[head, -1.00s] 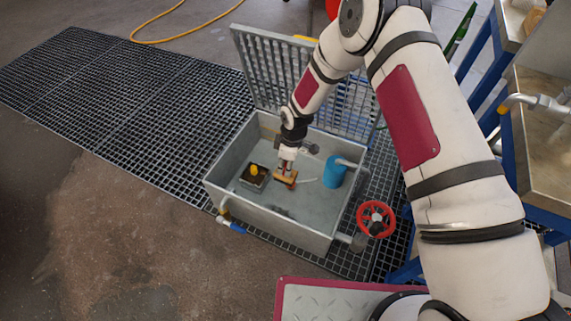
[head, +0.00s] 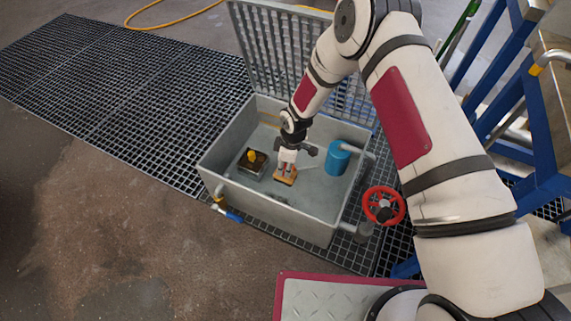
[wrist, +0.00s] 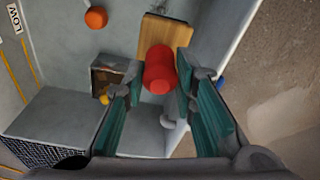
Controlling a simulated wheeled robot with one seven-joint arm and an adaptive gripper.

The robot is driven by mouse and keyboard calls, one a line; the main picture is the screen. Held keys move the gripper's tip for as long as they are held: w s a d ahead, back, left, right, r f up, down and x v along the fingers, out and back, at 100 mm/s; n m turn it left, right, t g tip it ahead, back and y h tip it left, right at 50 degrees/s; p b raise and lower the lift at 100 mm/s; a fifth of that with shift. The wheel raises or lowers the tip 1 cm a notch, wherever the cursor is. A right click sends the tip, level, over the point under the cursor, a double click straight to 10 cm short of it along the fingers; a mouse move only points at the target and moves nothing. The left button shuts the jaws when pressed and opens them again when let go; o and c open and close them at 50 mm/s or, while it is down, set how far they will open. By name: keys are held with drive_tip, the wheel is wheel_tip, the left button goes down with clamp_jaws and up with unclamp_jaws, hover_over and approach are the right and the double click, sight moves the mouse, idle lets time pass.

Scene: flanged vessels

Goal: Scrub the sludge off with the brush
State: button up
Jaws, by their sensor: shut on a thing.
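My gripper (head: 287,163) reaches down into the grey open tank (head: 265,213) and is shut on the brush (head: 285,176). The brush has a tan wooden block. In the wrist view its red handle (wrist: 160,70) sits between my two fingers, with the wooden block (wrist: 176,32) beyond it. In the head view the brush is low in the tank, near the floor towards the front wall. I cannot tell whether its bristles touch the floor. A small dark patch, perhaps sludge (head: 280,198), shows on the floor just in front of the brush, partly hidden.
A dark square box with a yellow knob (head: 252,157) stands left in the tank. A blue cylinder with a grey pipe (head: 337,159) stands right. A red handwheel (head: 384,206) is outside the right wall. The grated lid (head: 285,55) stands open behind.

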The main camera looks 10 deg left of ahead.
wheel_tip(320, 180, down, 9)
drive_tip(key=b, duration=0.6)
drive_tip(key=shift+r, duration=0.15)
drive_tip(key=shift+f+b, duration=0.4)
drive_tip(key=shift+f, duration=5.15)
drive_tip(key=shift+f, duration=0.35)
drive_tip(key=shift+s+d+r+p, duration=0.1)
drive_tip(key=shift+s+d+p, duration=0.15)
drive_tip(key=shift+d, duration=0.4)
drive_tip(key=shift+s+d+p, duration=0.2)
drive_tip(key=shift+d, duration=0.4)
drive_tip(key=shift+s+d+r+p, duration=0.1)
drive_tip(key=shift+s+d+p, duration=0.15)
drive_tip(key=shift+d, duration=0.4)
drive_tip(key=shift+s+d+f+p, duration=0.1)
drive_tip(key=shift+s+d, duration=0.15)
drive_tip(key=shift+d, duration=0.5)
drive_tip(key=shift+s+d+f+p, duration=0.1)
drive_tip(key=shift+s+d, duration=0.2)
drive_tip(key=shift+d, duration=0.5)
drive_tip(key=shift+s+d+p, duration=0.1)
drive_tip(key=shift+s+d, duration=0.15)
drive_tip(key=shift+d, duration=0.5)
drive_tip(key=shift+a, duration=0.15)
